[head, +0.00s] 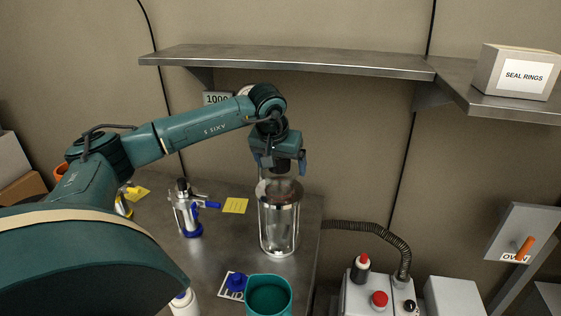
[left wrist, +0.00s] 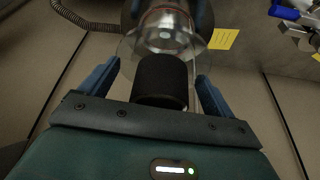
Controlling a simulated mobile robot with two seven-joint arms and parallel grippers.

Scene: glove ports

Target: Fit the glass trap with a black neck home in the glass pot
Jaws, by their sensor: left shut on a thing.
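The glass pot (head: 281,232), a clear cylinder with metal bands, stands upright on the metal table. My left gripper (head: 281,171) points down directly above its mouth. In the left wrist view, the gripper's blue fingers (left wrist: 157,85) stand either side of the black neck (left wrist: 160,80) of the glass trap, and the gripper is shut on it. The trap's clear glass (left wrist: 190,42) shows beyond the neck, over the pot. In the head view the trap's glass (head: 278,187) is at the pot's mouth. How deep it sits I cannot tell. My right gripper is out of view.
A metal and blue clamp-like tool (head: 188,210) and a yellow note (head: 235,205) lie left of the pot. A teal cup (head: 268,296) stands in front. A grey box with a red button (head: 379,299) and a hose is at right. A shelf (head: 290,61) runs above.

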